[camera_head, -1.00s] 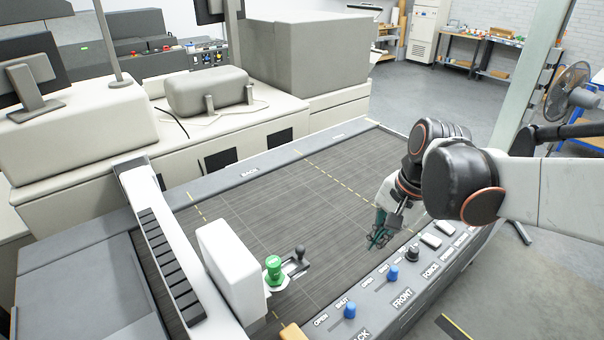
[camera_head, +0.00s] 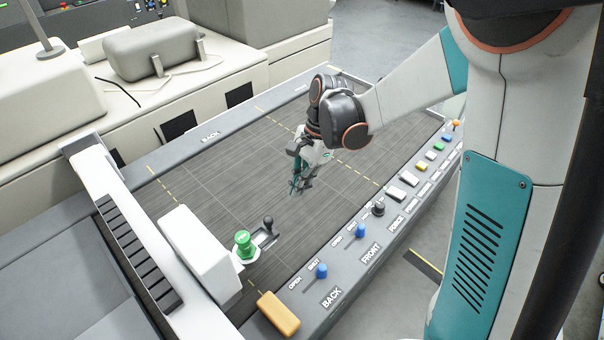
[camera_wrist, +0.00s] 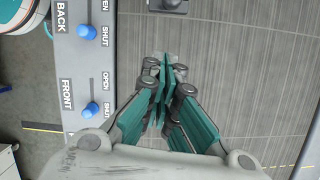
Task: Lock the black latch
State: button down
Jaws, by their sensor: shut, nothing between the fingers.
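Part of a dark fitting, probably this plate (camera_wrist: 168,5), shows at the top edge of the wrist view. My gripper (camera_head: 300,187) is over the grey ribbed bed, to the right of and behind the lever, apart from it. In the wrist view my gripper (camera_wrist: 164,75) has its teal fingers together and empty. A separate black knob (camera_head: 378,208) is on the front panel.
The front panel (camera_head: 345,270) carries blue BACK (camera_head: 321,271) and FRONT (camera_head: 360,231) sliders, both near SHUT. A yellow block (camera_head: 278,312) is at the panel's left end. A white housing (camera_head: 200,250) stands left of the green knob. The bed (camera_head: 220,170) is mostly clear.

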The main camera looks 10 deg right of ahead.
aim_at(270, 220)
jog(key=s+a+f, duration=0.2)
jog(key=a+f, duration=0.2)
jog(key=shift+a, duration=0.4)
jog(key=shift+s, duration=0.15)
jog(key=a, duration=0.1)
jog(key=s+a, duration=0.1)
jog(key=s+a+b, duration=0.1)
jog(key=shift+s+a, duration=0.25)
jog(key=shift+a, duration=0.1)
jog(key=shift+d, duration=0.1)
